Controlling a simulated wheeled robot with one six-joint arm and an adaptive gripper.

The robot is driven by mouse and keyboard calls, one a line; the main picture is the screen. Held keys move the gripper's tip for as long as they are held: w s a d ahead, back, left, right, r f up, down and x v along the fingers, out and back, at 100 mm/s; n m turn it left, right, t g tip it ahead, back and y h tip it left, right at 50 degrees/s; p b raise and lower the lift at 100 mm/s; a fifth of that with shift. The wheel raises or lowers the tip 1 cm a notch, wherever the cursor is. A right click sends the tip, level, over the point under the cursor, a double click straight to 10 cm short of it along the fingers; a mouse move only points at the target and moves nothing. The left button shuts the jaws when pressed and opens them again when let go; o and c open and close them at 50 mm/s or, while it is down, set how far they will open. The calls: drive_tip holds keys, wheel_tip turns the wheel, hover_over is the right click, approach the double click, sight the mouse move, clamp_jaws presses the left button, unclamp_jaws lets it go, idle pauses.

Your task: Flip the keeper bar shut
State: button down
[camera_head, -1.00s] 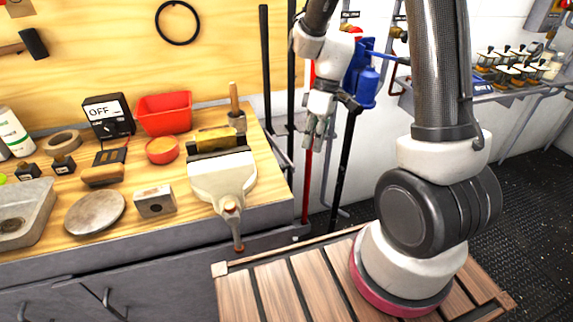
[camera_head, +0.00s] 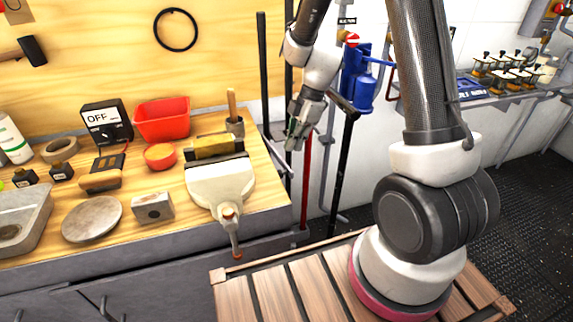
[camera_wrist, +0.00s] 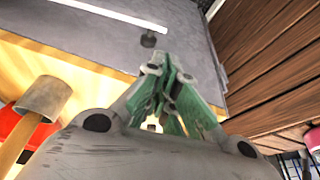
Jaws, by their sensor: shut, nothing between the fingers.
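A blue fixture (camera_head: 359,82) hangs on the white wall behind my arm, with a thin blue bar (camera_head: 378,61) sticking out to the right from it. This bar looks most like the keeper bar, but I cannot tell for certain. My gripper (camera_head: 294,143) is to the left of and lower than the fixture, pointing down by the bench's right end, apart from the bar. In the wrist view its green-padded fingers (camera_wrist: 160,75) are shut with nothing between them. The wrist view does not show the blue fixture.
The wooden bench holds a cream vise-like tool (camera_head: 221,184), a red bin (camera_head: 163,117), a stone disc (camera_head: 92,219) and a metal block (camera_head: 152,207). Dark poles (camera_head: 264,80) stand by its right end. A slatted wooden platform (camera_head: 290,293) lies under my base. Dark floor is clear at right.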

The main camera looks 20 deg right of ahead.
approach(285, 170)
drive_tip(key=s+a+f, duration=0.5)
drive_tip(key=shift+f, duration=0.15)
drive_tip(key=shift+d, duration=0.1)
